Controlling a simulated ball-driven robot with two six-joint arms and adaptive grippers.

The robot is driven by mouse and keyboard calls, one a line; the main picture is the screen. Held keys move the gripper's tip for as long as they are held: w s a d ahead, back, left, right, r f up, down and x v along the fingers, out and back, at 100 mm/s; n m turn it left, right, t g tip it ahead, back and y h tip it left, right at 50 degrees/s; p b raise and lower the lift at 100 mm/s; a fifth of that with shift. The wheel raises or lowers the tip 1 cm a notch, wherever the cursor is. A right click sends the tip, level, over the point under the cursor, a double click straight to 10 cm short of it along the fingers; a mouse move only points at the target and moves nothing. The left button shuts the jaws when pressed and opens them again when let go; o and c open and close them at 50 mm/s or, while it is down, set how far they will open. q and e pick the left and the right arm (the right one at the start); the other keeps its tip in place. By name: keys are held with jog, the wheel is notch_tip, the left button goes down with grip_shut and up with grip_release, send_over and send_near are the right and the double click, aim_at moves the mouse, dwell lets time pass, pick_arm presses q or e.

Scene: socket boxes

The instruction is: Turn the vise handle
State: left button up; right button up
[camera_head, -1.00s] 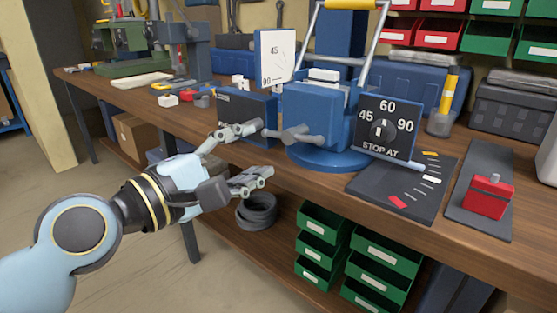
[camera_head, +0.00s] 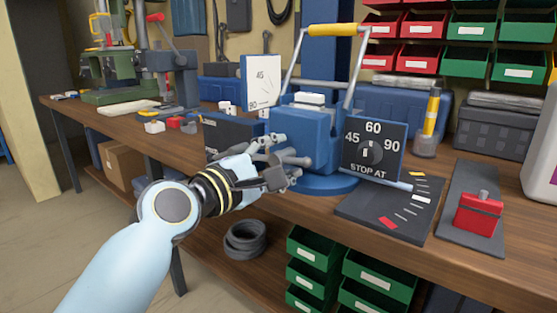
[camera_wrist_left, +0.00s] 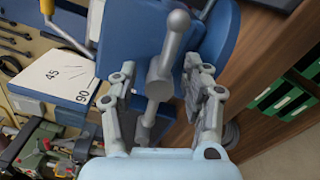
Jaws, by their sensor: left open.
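The blue vise (camera_head: 303,135) stands on a round blue base on the workbench. Its grey handle (camera_wrist_left: 162,70), a bar with a ball end through a round screw head, lies between the two fingers of my left gripper (camera_wrist_left: 162,95) in the left wrist view. The fingers are spread, with visible gaps on both sides of the handle. In the head view my left gripper (camera_head: 280,162) is at the front of the vise and hides much of the handle. A dark sign (camera_head: 373,150) beside the vise reads 45, 60, 90 and STOP AT, with a dial. My right gripper is not in view.
A white angle card (camera_head: 262,82) stands behind the vise. A dark mat with coloured marks (camera_head: 370,213) and a red block (camera_head: 479,212) lie to the right. Green bins (camera_head: 310,255) sit under the bench. A yellow-gripped bar (camera_head: 333,30) arches above the vise.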

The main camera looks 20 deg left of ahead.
pick_arm(q)
jog(key=shift+c, duration=0.2)
grip_shut()
jog(key=shift+m, duration=0.6)
jog(key=shift+m+p, duration=0.3)
jog(key=shift+m, duration=0.1)
